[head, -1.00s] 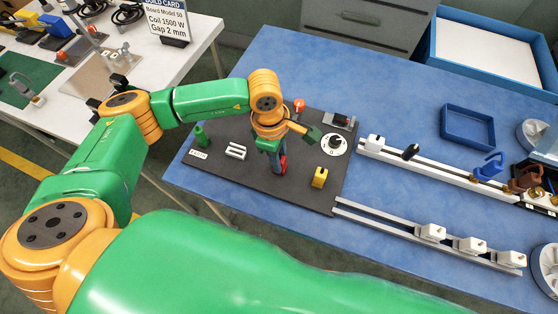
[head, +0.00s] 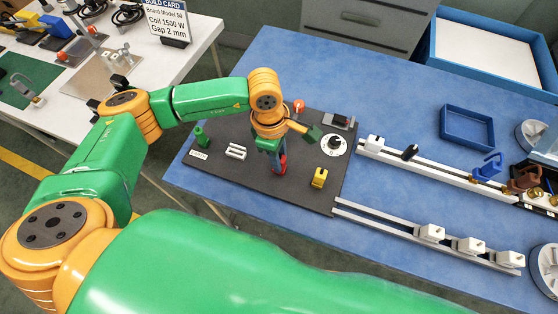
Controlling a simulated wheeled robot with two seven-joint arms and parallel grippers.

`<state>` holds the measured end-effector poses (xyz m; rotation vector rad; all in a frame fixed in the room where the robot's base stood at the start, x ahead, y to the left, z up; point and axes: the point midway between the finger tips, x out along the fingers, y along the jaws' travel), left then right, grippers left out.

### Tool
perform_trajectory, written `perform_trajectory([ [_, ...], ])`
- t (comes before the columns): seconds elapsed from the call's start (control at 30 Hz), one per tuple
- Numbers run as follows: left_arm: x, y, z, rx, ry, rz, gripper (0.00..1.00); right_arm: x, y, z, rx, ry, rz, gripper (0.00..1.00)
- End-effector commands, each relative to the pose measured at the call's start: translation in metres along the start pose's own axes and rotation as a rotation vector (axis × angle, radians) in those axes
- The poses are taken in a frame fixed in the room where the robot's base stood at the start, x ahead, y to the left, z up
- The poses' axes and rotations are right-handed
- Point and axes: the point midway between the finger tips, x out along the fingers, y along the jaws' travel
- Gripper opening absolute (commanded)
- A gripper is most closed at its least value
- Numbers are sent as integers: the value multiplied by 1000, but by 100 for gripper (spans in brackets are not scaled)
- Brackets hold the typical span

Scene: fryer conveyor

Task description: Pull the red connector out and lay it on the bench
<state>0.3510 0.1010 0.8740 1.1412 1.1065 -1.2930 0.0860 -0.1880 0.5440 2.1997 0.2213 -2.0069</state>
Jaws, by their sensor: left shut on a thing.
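The red connector (head: 283,164) shows as a small red patch low beside the fingers of my left gripper (head: 277,167), over the dark board (head: 228,179). My left gripper points down and is shut on the red connector. Its wrist and fingers hide most of the connector, and I cannot tell whether it is still seated or clear of the board. The blue bench (head: 260,225) lies under and around the board. My right gripper does not show.
On the board stand a green post (head: 201,138), white bars (head: 236,152), a yellow block (head: 319,178), a white dial (head: 334,145) and a red knob (head: 299,106). Rails (head: 430,175) with fittings run to the right. A blue tray (head: 467,127) lies behind. The bench behind the board is clear.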

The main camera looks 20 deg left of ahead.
Motion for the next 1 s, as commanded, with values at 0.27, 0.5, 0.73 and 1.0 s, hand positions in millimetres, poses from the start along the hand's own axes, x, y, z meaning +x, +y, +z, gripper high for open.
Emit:
perform_trajectory([
  [0.27,-8,1,1,0,-1,3,0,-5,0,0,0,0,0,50],
  [0.5,-12,1,2,0,0,3,0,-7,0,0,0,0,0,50],
  [0.73,-15,0,2,0,0,2,0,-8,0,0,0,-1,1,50],
  [1.0,-16,0,2,0,0,2,0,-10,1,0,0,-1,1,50],
])
